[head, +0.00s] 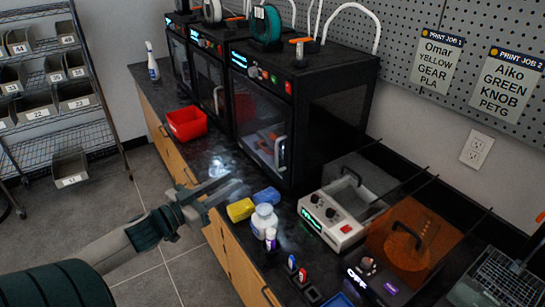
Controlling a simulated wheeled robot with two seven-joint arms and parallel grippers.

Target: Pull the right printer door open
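The right printer (340,114) is a black box-shaped machine at the back of the counter, the nearest of a row of three. Its dark see-through front door (257,125) looks shut. A pale vertical door handle (279,152) is on the door's right side. My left gripper (235,177) is in front of and to the left of this door, over the counter's front edge. Its fingers look apart, with nothing seen between them, and it does not touch the handle. My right gripper is not in view.
A red bin (187,123) stands left of my gripper. Yellow (240,210) and blue (267,196) blocks and a white bottle (264,220) stand close to its right. Bare counter lies before the printers.

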